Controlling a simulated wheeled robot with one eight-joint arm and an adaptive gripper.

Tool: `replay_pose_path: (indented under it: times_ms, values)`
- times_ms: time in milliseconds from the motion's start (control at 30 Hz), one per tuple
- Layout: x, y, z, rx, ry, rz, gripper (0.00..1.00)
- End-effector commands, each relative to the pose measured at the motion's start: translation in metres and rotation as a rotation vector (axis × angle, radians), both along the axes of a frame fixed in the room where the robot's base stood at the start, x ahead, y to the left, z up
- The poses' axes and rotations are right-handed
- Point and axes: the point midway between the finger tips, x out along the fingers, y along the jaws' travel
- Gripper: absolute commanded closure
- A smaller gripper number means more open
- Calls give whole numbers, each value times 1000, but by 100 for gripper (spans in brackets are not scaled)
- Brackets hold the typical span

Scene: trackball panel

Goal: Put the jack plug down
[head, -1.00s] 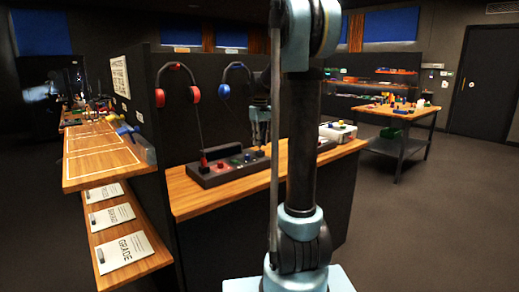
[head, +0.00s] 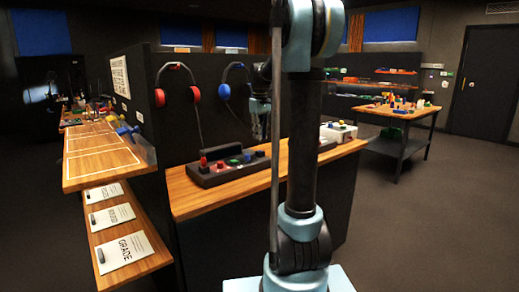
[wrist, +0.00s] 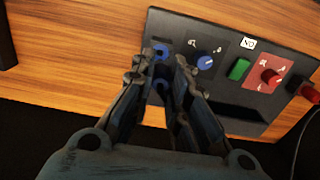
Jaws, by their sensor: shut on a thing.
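My gripper (wrist: 168,62) points down above the blue end of the dark panel (wrist: 215,20) in the wrist view. Its fingers are close together on a small blue piece (wrist: 163,87), which I take to be the jack plug; most of it is hidden between the fingers. A blue ring on the panel, likely a socket (wrist: 160,50), shows just beyond the fingertips. In the head view my gripper (head: 261,134) hangs a little above the right end of the panel (head: 222,174), in front of the partition. The plug cannot be made out there.
Red and blue headphones (head: 234,80) hang behind.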

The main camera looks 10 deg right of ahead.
Motion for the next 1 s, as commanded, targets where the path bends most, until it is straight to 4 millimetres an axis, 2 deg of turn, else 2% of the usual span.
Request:
replay_pose_path:
  times_ms: [533, 767, 1000]
  values:
    - [0, 0, 6, 0, 0, 1, 100]
    - [-19, -6, 9, 0, 0, 91, 100]
    - [-21, -6, 9, 0, 0, 104, 100]
